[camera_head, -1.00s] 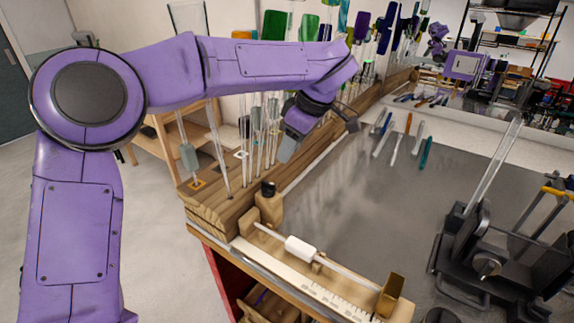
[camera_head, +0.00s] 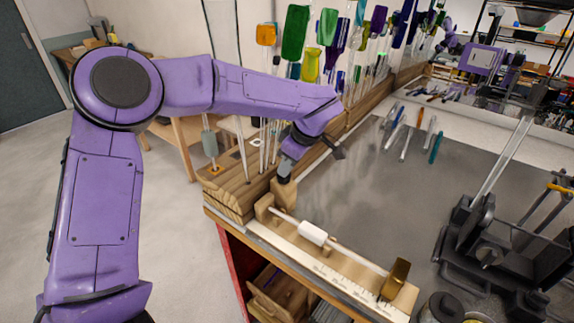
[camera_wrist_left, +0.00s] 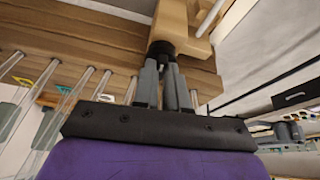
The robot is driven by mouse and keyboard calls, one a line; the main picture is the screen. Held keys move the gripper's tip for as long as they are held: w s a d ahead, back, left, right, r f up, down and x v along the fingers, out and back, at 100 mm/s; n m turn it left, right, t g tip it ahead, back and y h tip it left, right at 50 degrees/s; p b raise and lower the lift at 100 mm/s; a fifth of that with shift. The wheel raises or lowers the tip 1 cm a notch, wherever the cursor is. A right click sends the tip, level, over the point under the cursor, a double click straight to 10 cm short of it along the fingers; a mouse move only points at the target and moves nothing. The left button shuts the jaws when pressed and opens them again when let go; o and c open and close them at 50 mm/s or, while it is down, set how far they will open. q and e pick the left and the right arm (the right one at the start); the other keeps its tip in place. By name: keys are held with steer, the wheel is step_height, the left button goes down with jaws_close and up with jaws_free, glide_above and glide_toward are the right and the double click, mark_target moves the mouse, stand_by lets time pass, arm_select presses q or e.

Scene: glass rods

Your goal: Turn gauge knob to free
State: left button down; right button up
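The gauge (camera_head: 345,262) is a wooden base with a pale ruler along the front edge of the bench. It has a white sleeve (camera_head: 313,233) on a thin rod, a brass-coloured end block (camera_head: 396,279) and a wooden block (camera_head: 283,195) at its far left end. A small black knob sits on that block; it shows in the left wrist view (camera_wrist_left: 160,48). My left gripper (camera_head: 286,174) points down at the knob, with its grey fingertips right at it. I cannot tell whether the fingers press on it. My right gripper is out of view.
Upright glass rods stand in a wooden rack (camera_head: 232,196) close beside my left gripper. Coloured glass pieces hang behind. A black fixture (camera_head: 495,240) stands at right. The bench middle is clear.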

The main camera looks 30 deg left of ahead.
arm_select(q)
steer(key=shift+f, duration=0.15)
steer(key=shift+s+m, duration=0.1)
steer(key=shift+m, duration=0.6)
steer(key=c, duration=1.2)
jaws_free()
steer(key=shift+o, duration=0.2)
steer(key=shift+d+r, duration=0.1)
steer(key=shift+r, duration=0.15)
steer(key=b+v, duration=0.2)
steer(key=v, duration=0.8)
steer(key=shift+s, duration=0.15)
